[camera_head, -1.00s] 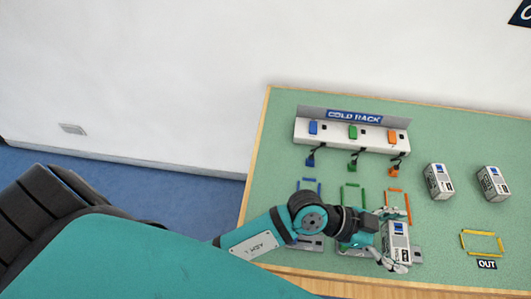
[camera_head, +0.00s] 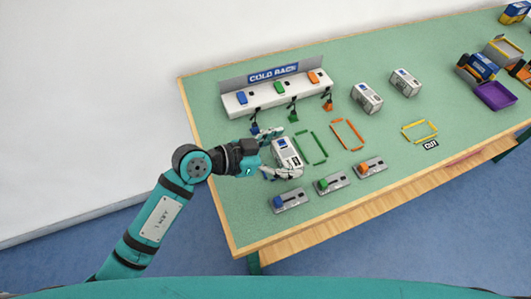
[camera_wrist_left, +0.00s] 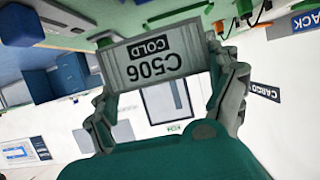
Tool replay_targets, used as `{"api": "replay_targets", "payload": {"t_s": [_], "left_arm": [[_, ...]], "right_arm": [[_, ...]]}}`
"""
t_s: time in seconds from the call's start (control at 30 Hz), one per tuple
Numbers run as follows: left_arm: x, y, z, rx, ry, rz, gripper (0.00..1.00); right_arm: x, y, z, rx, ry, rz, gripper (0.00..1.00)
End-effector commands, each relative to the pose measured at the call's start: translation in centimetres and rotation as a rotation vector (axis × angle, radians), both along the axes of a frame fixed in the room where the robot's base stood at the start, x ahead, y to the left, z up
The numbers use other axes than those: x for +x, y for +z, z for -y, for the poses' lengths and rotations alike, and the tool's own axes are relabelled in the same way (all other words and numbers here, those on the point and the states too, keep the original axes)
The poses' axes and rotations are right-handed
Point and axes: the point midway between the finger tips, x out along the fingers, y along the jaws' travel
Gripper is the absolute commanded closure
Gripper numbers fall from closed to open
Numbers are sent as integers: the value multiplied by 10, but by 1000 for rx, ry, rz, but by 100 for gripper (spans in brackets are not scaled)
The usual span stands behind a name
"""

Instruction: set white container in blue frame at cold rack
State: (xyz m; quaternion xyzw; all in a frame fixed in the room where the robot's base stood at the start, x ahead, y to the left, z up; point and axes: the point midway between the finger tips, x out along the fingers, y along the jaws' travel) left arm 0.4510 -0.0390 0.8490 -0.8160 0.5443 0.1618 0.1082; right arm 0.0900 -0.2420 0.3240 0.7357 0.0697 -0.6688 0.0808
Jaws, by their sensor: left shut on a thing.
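My left gripper (camera_head: 284,153) is shut on a white container (camera_head: 288,151), with a finger on either side of it. In the left wrist view the container (camera_wrist_left: 155,57) reads "C506" and "COLD", upside down. In the head view it covers the place left of the green frame (camera_head: 312,147), just in front of the cold rack (camera_head: 246,103). The blue frame is hidden there behind the container and gripper. I cannot tell whether the container touches the table. My right gripper is not in view.
An orange frame (camera_head: 347,135) lies right of the green one. Plugs hang on cords from the rack; one blue plug (camera_head: 254,129) is close to my gripper. Blue, green and orange lever units (camera_head: 332,182) line the front. Two more containers (camera_head: 367,98) stand right of the rack.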

Motion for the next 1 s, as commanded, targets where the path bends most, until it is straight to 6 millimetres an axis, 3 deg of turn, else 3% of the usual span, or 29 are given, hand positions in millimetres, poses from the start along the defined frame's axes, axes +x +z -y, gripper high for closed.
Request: {"api": "replay_targets", "payload": {"t_s": [0.13, 0.43, 0.63, 1.0], "left_arm": [[17, -3, -22, 1, 0, 2, 46], [31, -5, -41, 1, 1, 1, 46], [30, -38, -39, -2, -1, -2, 46], [30, -41, -39, -2, -1, -1, 46]], "right_arm": [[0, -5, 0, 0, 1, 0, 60], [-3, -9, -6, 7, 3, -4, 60], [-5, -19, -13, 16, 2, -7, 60], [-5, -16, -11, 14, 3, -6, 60]]}}
